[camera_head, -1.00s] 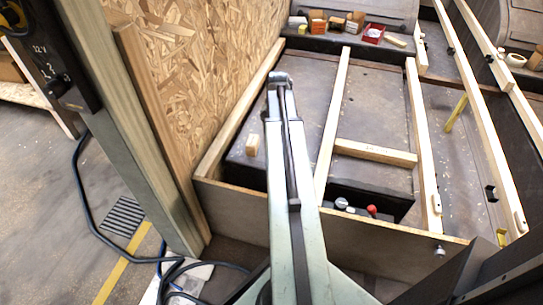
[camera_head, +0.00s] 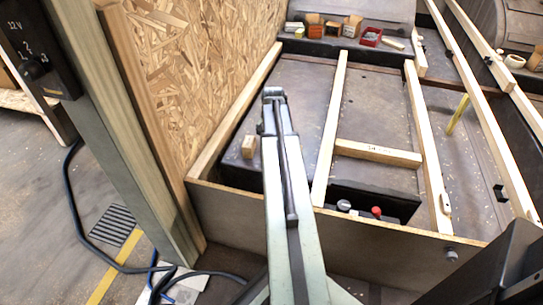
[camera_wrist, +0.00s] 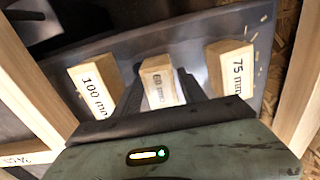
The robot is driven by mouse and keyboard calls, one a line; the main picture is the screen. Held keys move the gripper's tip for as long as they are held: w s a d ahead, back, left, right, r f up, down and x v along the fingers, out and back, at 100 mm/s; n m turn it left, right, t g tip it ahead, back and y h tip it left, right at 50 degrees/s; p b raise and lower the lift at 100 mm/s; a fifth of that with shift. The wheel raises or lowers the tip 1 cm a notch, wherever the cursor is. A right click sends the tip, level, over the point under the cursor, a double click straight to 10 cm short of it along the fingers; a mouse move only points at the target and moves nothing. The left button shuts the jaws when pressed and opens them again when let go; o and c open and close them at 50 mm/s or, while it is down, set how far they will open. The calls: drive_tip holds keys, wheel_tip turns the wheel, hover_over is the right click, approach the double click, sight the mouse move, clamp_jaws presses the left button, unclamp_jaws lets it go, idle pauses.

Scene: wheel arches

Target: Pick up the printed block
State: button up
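Three wooden blocks with printed labels stand in a row in the wrist view: a "100 mm" block (camera_wrist: 94,88) at left, a "60 mm" block (camera_wrist: 160,82) in the middle and a "75 mm" block (camera_wrist: 230,66) at right. My gripper (camera_wrist: 161,62) is open, its dark fingers on either side of the "60 mm" block. I cannot tell whether either finger touches it. In the head view my gripper (camera_head: 273,95) is at the far end of my arm. One wooden block (camera_head: 248,147) shows left of the arm; the others are not visible there.
A chipboard wall (camera_head: 195,70) rises at left. Wooden battens (camera_head: 330,130) frame the dark floor panel. Small boxes and a red tray (camera_head: 371,38) stand on the back ledge. A box with knobs (camera_head: 375,200) sits right of my arm.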

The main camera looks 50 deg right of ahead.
clamp_jaws()
drive_tip(key=shift+r, duration=0.1)
